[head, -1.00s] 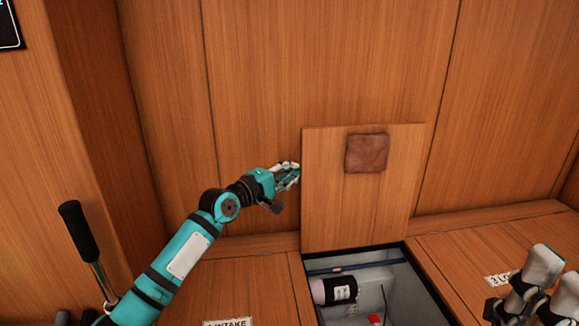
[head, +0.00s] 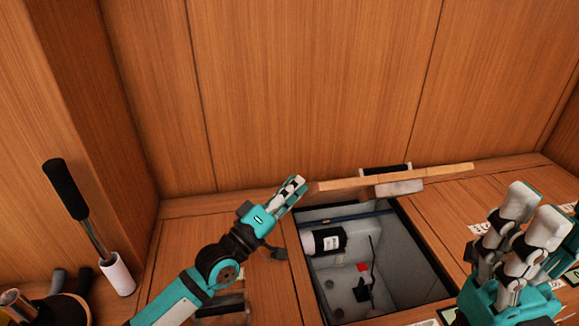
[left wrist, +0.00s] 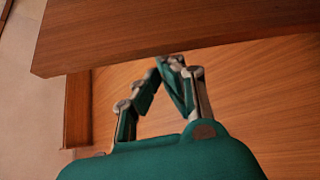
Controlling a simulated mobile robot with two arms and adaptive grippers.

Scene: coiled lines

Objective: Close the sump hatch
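The wooden sump hatch (head: 345,184) shows nearly edge-on in the head view, tilted out above the back of the square sump opening (head: 440,284). A small block (head: 399,188) is fixed on its face. The opening is uncovered. My left gripper (head: 299,184) is at the hatch's left edge, its fingers together and nothing seen between them. In the left wrist view the fingers (left wrist: 165,64) lie under the wooden panel (left wrist: 140,38); whether they touch it I cannot tell. My right gripper (head: 533,212) is right of the opening, apart from the hatch; its finger gap is unclear.
Inside the sump are a black-and-white cylinder (head: 324,241) and a small red part (head: 363,267). A black-gripped lever (head: 65,190) stands at the left. A wooden wall (head: 310,90) rises behind. Labels (head: 480,228) lie on the deck at the right.

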